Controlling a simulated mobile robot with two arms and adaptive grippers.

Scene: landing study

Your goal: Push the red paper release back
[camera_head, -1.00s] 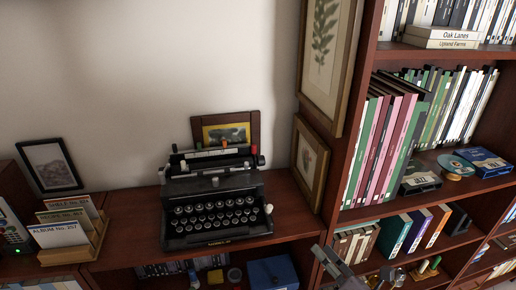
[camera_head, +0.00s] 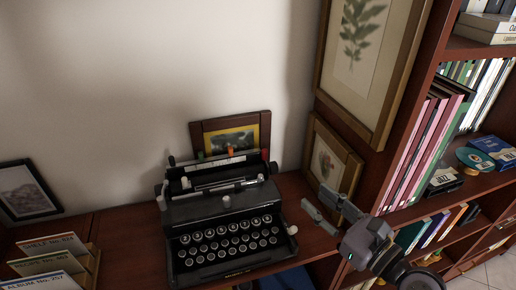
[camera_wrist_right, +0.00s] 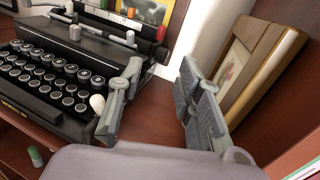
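The black typewriter (camera_head: 220,222) stands on the wooden cabinet top. A small red lever (camera_head: 265,155), which looks like the paper release, stands at the right end of its carriage; it also shows in the right wrist view (camera_wrist_right: 160,33). An orange tab (camera_head: 230,151) and a green tab stand further left along the carriage. My right gripper (camera_head: 317,197) is open and empty, to the right of the typewriter and nearer than the lever, apart from it. In the right wrist view its fingers (camera_wrist_right: 158,88) are spread, with bare wood between them. My left gripper is not in view.
A framed picture (camera_head: 231,132) stands behind the typewriter. Another frame (camera_head: 331,160) on the shelf side stands close to my right gripper. Bare cabinet top (camera_head: 293,186) lies between typewriter and bookcase. A card holder (camera_head: 92,262) stands at the left.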

